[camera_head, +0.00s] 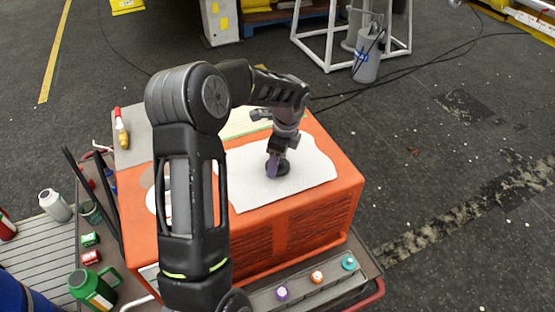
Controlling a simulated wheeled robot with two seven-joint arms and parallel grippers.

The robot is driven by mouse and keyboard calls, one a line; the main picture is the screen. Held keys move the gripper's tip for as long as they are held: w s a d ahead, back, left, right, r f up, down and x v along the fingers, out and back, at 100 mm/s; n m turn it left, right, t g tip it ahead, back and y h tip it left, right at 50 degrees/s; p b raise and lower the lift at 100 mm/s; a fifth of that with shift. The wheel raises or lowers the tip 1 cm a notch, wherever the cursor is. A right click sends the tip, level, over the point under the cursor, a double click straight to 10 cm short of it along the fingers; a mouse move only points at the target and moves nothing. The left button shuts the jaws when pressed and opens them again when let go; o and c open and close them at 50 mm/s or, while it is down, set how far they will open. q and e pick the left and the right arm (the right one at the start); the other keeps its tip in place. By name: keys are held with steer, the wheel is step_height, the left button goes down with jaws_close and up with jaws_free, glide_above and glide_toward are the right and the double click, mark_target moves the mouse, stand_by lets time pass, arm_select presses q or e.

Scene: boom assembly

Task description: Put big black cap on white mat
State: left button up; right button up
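The big black cap (279,170) is a dark round piece at the white mat's surface, near the mat's middle. The white mat (312,165) lies on top of the orange box. My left gripper (277,157) points down over the mat, with its fingertips at the cap. The fingers look close together on the cap, though their dark colour blends with it. The gripper hides part of the cap. My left arm crosses the left part of the mat and box. My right gripper is not in view.
The orange box (300,225) stands on a cart. Purple, orange and teal caps (317,277) lie along the cart's front edge. Bottles and cans, including a green jug (92,290), stand at the left. The mat's right part is clear.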

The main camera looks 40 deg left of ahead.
mark_target(283, 161)
arm_select(q)
steer(key=shift+f, duration=0.1)
steer(key=o, duration=1.5)
step_height(283, 161, up, 12)
steer(key=d, duration=0.1)
steer(key=shift+w+d, duration=0.25)
steer(key=shift+d, duration=0.1)
stand_by(0.8)
